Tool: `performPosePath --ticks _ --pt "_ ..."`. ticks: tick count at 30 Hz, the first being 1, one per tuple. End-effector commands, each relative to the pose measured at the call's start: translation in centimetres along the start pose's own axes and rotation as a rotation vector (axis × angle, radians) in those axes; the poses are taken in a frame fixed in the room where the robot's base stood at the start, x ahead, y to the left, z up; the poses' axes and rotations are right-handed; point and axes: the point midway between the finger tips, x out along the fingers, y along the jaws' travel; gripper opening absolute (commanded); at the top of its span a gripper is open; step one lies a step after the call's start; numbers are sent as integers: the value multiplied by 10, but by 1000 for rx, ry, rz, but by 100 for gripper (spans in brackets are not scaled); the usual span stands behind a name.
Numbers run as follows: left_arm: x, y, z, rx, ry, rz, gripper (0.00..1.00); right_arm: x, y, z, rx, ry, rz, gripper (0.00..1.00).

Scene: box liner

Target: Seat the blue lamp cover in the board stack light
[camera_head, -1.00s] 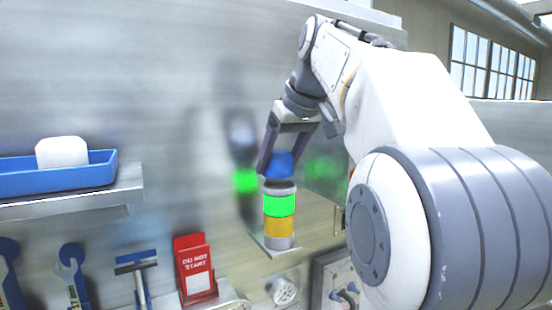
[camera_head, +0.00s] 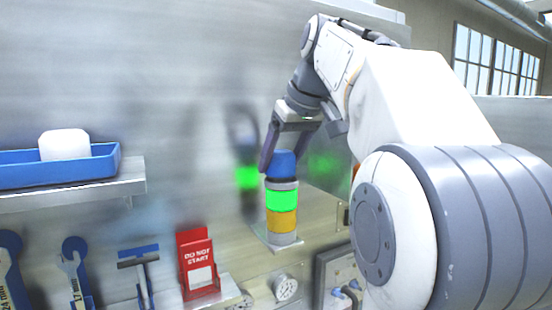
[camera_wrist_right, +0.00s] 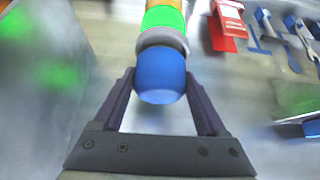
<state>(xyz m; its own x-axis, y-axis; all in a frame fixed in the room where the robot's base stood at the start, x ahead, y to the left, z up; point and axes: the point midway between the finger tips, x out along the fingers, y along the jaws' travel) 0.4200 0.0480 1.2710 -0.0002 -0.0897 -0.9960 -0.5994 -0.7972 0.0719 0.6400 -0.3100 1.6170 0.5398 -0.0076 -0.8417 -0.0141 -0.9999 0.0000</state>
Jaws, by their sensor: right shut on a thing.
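The blue lamp cover (camera_head: 283,164) is at the top of the stack light (camera_head: 281,199), which has a grey collar, a lit green section and a yellow section. My right gripper (camera_head: 283,160) is shut on the cover from above. In the right wrist view the cover (camera_wrist_right: 160,74) sits between the two fingers of the gripper (camera_wrist_right: 160,88), against the grey collar (camera_wrist_right: 163,39). The head view shows no clear gap between cover and collar. Whether it is fully seated I cannot tell. My left gripper is not in view.
A blue tray (camera_head: 100,166) with a white block (camera_head: 64,145) stands on a shelf at the left. The metal back wall is close behind the light.

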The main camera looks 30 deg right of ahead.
Motion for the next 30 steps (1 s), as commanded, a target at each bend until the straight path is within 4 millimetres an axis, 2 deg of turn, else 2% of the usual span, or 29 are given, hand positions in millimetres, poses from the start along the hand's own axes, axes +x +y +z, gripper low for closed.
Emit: performPosePath --ticks 22,23,24,30 --pt "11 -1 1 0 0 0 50 11 0 6 0 -1 -1 19" --pt "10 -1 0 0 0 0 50 10 0 6 0 -1 -2 86" --pt "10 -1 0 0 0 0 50 10 0 6 0 -1 -2 100" --pt "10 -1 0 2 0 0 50 10 0 6 0 -1 -1 100"
